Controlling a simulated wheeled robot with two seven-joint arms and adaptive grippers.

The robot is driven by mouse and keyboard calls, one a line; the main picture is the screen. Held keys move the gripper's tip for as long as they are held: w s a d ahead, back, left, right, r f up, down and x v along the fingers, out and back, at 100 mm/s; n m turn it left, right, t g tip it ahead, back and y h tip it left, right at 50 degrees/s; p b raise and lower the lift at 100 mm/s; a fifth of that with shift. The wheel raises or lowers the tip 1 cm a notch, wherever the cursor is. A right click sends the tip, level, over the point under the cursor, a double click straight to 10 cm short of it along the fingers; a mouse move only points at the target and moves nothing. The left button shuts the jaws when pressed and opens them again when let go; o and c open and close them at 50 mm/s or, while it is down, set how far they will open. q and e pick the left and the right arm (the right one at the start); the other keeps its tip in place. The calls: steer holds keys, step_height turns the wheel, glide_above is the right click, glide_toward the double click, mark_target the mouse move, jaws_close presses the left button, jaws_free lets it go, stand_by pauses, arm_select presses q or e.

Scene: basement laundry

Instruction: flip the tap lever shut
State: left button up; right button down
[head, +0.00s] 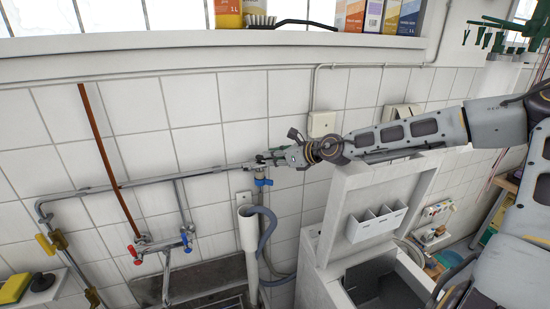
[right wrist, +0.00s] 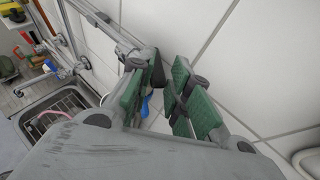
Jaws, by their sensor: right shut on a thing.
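The wall tap (head: 256,172) sits at the right end of a horizontal pipe, above a grey hose. A blue part that looks like its lever (head: 263,182) shows just below my right gripper (head: 264,160). That gripper comes in from the right and is shut on part of the tap. In the right wrist view, the green-padded fingers of the right gripper (right wrist: 157,82) stand on either side of a dark and grey piece. A bit of the blue lever (right wrist: 146,104) shows beside the left finger. The fingers hide most of the tap. My left gripper is not in view.
The pipe (head: 150,183) runs left along the tiled wall. A mixer with red and blue knobs (head: 160,246) hangs above a metal sink (head: 195,285). A white upright pipe (head: 249,240) stands under the tap. A white machine with a raised lid (head: 385,180) is below my right arm.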

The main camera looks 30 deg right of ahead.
mark_target(263, 159)
steer(key=shift+s+a+r+m+t+h+b, duration=0.15)
steer(key=shift+a+m+t+h+b, duration=0.15)
steer(key=shift+m+h, duration=0.55)
steer(key=shift+a+m+h, duration=0.3)
steer(key=shift+m+h, duration=0.25)
steer(key=shift+h, duration=0.3)
steer(key=shift+s+a+m+h, duration=0.1)
steer(key=shift+a+m+h, duration=0.15)
steer(key=shift+m+h, duration=0.25)
steer(key=shift+a+m+g+h, duration=0.25)
steer(key=shift+a+m+h, duration=0.2)
steer(key=shift+m+h, duration=0.55)
steer(key=shift+a+m+g+h, duration=0.2)
steer(key=shift+a+m+h, duration=0.25)
steer(key=shift+m+h, duration=0.55)
steer(key=shift+a+m+g+h, duration=0.25)
steer(key=shift+a+m+h, duration=0.2)
steer(key=shift+m+h, duration=0.55)
steer(key=shift+a+m+g+h+b, duration=0.25)
steer(key=shift+m+g+h+b, duration=0.25)
steer(key=shift+h, duration=0.3)
steer(key=shift+a+h, duration=0.1)
steer(key=shift+h, duration=0.2)
